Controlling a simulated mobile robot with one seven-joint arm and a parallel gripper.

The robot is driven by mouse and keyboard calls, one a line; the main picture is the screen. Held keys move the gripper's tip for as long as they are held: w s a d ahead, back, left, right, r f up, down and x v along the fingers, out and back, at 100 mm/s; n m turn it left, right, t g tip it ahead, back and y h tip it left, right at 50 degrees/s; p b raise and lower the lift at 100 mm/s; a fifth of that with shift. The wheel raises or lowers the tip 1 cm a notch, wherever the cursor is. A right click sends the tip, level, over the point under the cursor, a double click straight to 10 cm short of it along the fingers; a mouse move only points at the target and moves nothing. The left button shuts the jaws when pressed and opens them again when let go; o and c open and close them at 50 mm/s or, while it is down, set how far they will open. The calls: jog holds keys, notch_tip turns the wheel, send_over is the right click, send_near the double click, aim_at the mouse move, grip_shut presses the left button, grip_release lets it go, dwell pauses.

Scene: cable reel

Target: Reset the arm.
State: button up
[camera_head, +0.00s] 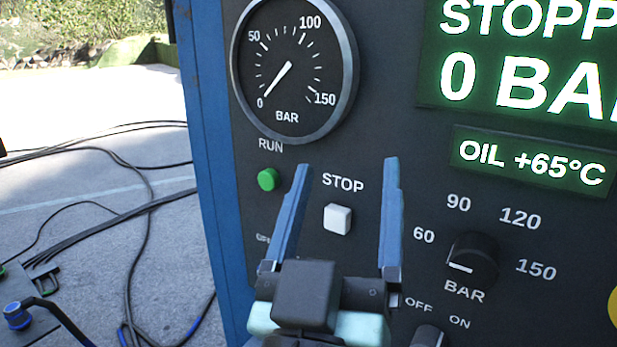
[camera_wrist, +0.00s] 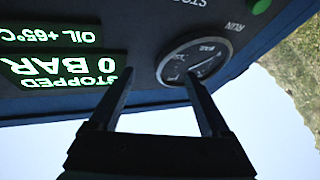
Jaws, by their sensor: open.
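My gripper (camera_head: 345,170) is open and empty in front of the dark control panel (camera_head: 400,100). In the head view its two blue fingers stand apart on either side of the white STOP button (camera_head: 338,219), as seen from there. I cannot tell whether the fingers touch the panel. In the wrist view, my gripper (camera_wrist: 157,76) also shows open, with the panel beyond it upside down and the gauge (camera_wrist: 195,62) near the right finger.
The panel carries a gauge (camera_head: 294,70) with its needle near 0, a green RUN button (camera_head: 268,180), a pressure knob (camera_head: 472,262), an OFF/ON switch (camera_head: 428,337) and a display (camera_head: 525,60) reading 0 BAR. Black cables (camera_head: 130,180) lie on the ground at left.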

jog(key=s+a+r+t+y+p, duration=0.1)
jog(key=r+p, duration=0.6)
jog(key=r, duration=0.7)
jog(key=s+a+r+t+y+p, duration=0.2)
jog(key=r+p, duration=0.5)
jog(key=r, duration=0.8)
jog(key=shift+s+t+y, duration=0.75)
jog(key=shift+t+y, duration=0.15)
jog(key=shift+y, duration=0.2)
